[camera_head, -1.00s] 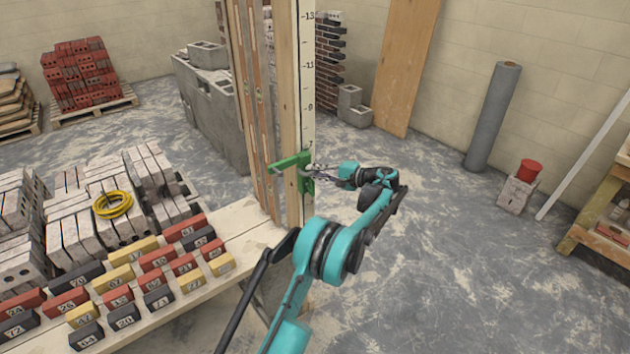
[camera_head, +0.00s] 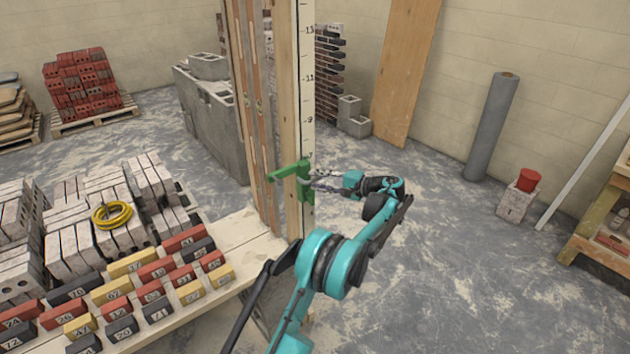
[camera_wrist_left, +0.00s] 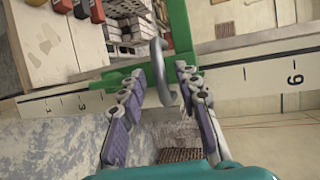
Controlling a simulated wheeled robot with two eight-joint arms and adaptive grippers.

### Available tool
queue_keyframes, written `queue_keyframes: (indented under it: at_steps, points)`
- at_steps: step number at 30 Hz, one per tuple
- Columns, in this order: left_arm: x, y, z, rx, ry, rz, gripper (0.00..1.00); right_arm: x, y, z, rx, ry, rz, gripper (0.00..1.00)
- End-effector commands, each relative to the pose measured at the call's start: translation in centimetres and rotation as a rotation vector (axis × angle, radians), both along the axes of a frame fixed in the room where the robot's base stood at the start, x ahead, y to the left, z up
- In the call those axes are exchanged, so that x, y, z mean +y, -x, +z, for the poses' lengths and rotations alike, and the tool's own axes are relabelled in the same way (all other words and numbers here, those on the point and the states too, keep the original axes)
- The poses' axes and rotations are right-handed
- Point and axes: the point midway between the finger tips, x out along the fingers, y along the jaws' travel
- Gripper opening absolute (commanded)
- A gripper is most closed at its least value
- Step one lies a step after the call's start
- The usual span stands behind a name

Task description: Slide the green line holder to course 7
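The green line holder (camera_head: 303,178) sits on the pale numbered pole (camera_head: 307,100), its top near the 7 mark. Its arm sticks out to the left. In the left wrist view the green holder (camera_wrist_left: 181,30) crosses the numbered strip (camera_wrist_left: 255,74), between the 3 and the 9. A grey curved handle (camera_wrist_left: 164,75) stands out from it. My left gripper (camera_head: 317,180) is at the holder's right side. In the left wrist view its fingers (camera_wrist_left: 161,82) are spread, one on each side of the handle, with gaps showing. My right gripper is out of view.
A bench (camera_head: 235,238) with several numbered red, yellow and black blocks stands at lower left. A yellow coil (camera_head: 112,214) lies on grey bricks behind it. Timber posts (camera_head: 262,130) stand just left of the pole. The floor (camera_head: 450,270) to the right is open.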

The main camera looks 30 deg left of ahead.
Motion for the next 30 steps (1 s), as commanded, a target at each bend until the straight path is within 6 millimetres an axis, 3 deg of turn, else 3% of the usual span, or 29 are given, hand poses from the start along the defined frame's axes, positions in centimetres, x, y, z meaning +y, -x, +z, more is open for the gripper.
queue_keyframes:
  at_steps: [9,15,30]
  points:
    - [-6.9,-0.1,1.4,0.0,0.0,-0.003,0.33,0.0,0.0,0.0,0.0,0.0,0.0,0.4]
    - [-9.5,-0.1,1.9,0.0,0.0,-0.002,0.33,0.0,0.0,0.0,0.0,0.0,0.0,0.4]
    - [-10.2,-0.1,2.1,0.0,0.0,0.0,0.33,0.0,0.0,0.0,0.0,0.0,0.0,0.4]
